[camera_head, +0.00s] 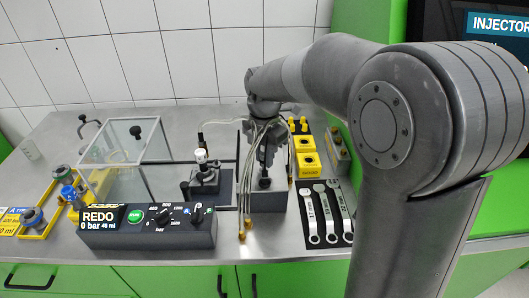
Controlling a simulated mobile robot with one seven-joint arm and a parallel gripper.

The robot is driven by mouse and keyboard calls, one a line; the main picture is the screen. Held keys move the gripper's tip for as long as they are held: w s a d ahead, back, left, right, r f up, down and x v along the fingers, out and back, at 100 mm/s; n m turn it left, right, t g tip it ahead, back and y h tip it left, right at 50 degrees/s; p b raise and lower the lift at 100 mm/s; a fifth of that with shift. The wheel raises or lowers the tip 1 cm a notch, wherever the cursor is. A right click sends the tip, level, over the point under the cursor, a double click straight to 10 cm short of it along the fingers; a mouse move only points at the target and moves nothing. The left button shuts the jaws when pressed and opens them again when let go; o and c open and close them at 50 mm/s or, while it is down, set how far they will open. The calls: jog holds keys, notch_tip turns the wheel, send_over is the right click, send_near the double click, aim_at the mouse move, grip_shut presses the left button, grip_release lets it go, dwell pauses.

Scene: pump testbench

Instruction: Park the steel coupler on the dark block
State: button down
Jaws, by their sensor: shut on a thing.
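My gripper (264,160) points down over the dark block (268,203), near the middle of the bench. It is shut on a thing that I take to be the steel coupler. The fingers and thin hoses hide most of that piece, so its shape is not clear. I cannot tell whether the held piece touches the block or hangs just above it. A dark recess or post shows at the block's top, below the fingers. Several thin hoses with brass ends (242,233) hang in front of the block's left edge.
Left of the block stand a clear-walled box (125,150) and an injector in a dark stand (203,178). A control box (148,228) reading REDO is in front. Yellow GOOD blocks (308,163) and wrenches (327,212) lie close on the right. A yellow tray (40,230) is far left.

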jog(key=shift+f, duration=0.8)
dwell(0.9)
jog(key=c, duration=1.2)
grip_release()
jog(key=shift+o, duration=0.2)
jog(key=shift+r, duration=0.1)
jog(key=shift+r, duration=3.45)
